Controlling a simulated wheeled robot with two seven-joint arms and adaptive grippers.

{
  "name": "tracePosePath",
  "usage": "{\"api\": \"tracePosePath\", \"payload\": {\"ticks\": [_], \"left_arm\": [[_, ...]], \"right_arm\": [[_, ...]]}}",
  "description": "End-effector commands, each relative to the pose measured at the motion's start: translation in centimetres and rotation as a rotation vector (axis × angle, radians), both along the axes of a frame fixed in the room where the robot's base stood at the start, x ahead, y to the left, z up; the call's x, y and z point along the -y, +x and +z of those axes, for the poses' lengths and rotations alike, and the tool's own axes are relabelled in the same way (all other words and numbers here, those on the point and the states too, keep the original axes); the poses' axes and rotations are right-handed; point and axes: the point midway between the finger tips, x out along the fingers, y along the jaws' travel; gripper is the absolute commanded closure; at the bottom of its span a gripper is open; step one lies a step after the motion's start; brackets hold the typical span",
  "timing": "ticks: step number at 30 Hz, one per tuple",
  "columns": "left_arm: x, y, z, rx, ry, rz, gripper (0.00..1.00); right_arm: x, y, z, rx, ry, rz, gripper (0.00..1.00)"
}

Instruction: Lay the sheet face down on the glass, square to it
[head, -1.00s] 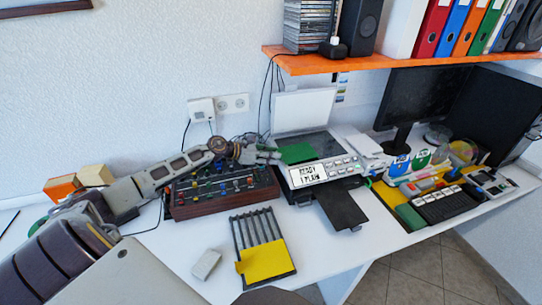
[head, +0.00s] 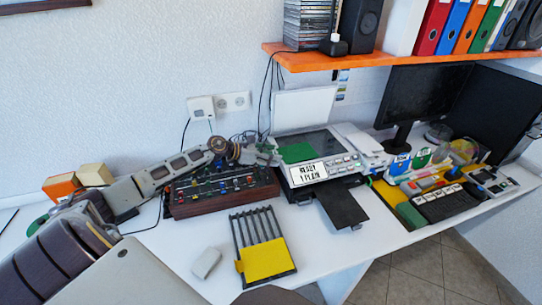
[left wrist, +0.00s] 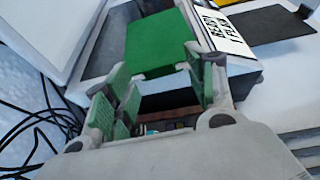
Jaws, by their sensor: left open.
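The green sheet (head: 296,153) lies at the front left part of the scanner's dark glass (head: 322,142), its near end by the front edge. In the left wrist view the sheet (left wrist: 157,45) lies just beyond my fingertips, with dark glass (left wrist: 108,40) showing to its left. It looks plain green on top; I cannot tell which face is up. The scanner lid (head: 302,108) stands raised behind. My left gripper (head: 272,155) is at the scanner's left front, beside the sheet. In the wrist view its green-padded fingers (left wrist: 165,85) are apart with nothing gripped. My right gripper is not in view.
A knobbed mixer (head: 222,190) sits under my left arm. The scanner's display (head: 308,173) reads "READY 1 PLAIN", with a black tray (head: 343,206) below. A slotted rack (head: 262,240) holds a yellow sheet. Loose cables (left wrist: 35,125) lie left of the scanner.

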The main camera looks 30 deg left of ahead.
Motion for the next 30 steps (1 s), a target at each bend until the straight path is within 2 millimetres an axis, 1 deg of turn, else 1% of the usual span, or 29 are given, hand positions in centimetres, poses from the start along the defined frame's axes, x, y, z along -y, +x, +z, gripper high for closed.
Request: {"api": "tracePosePath", "payload": {"ticks": [14, 30], "left_arm": [[-0.3, -0.4, 0.1, -0.001, -0.001, 0.000, 0.44], [-2.0, -2.5, 1.2, -0.002, 0.001, 0.000, 0.44]], "right_arm": [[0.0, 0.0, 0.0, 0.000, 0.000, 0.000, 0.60], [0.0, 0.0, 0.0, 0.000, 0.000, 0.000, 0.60]]}}
